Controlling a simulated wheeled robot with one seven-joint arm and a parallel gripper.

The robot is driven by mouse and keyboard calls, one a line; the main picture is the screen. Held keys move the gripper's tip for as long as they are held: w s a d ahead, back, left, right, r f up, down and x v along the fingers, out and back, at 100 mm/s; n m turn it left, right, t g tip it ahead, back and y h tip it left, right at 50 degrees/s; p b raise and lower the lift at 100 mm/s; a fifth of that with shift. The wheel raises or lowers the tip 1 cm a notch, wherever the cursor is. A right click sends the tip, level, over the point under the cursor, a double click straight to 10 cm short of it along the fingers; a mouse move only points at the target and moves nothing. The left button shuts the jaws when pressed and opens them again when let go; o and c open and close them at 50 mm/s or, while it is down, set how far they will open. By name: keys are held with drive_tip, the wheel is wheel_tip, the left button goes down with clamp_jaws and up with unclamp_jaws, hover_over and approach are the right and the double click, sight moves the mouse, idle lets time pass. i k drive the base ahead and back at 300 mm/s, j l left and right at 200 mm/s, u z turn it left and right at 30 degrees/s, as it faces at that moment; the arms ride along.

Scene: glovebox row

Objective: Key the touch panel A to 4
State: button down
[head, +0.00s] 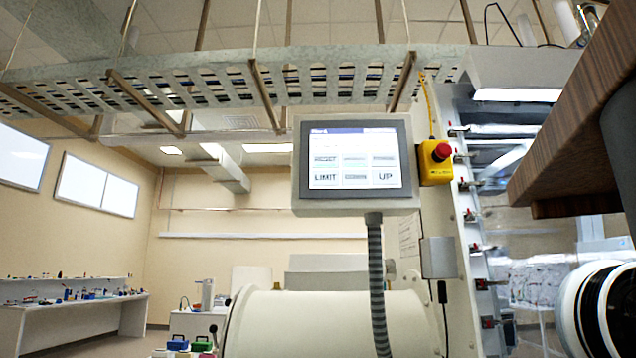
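The touch panel (353,160) hangs upright in the middle of the head view, in a light grey housing on a ribbed conduit (377,285). Its lit screen has a blue bar along the top and two rows of grey buttons. I can read RESET at upper left, LIMIT (326,178) at lower left and UP (384,178) at lower right. The other button labels and any number shown are too small to read. No letter A can be made out on it. My gripper is not in view.
A yellow box with a red emergency button (436,161) sits right beside the panel. A cream cylinder (320,325) lies below it. A perforated cable tray (220,85) runs overhead. A brown wood-grained slab (575,120) and a black-and-white ringed part (600,308) fill the right edge.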

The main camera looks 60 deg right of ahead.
sight(380, 177)
drive_tip(key=l+z, duration=0.1)
drive_tip(key=z, duration=0.3)
drive_tip(key=l+z, duration=0.15)
drive_tip(key=z, duration=0.3)
drive_tip(key=l+z, duration=0.15)
drive_tip(key=z, duration=0.25)
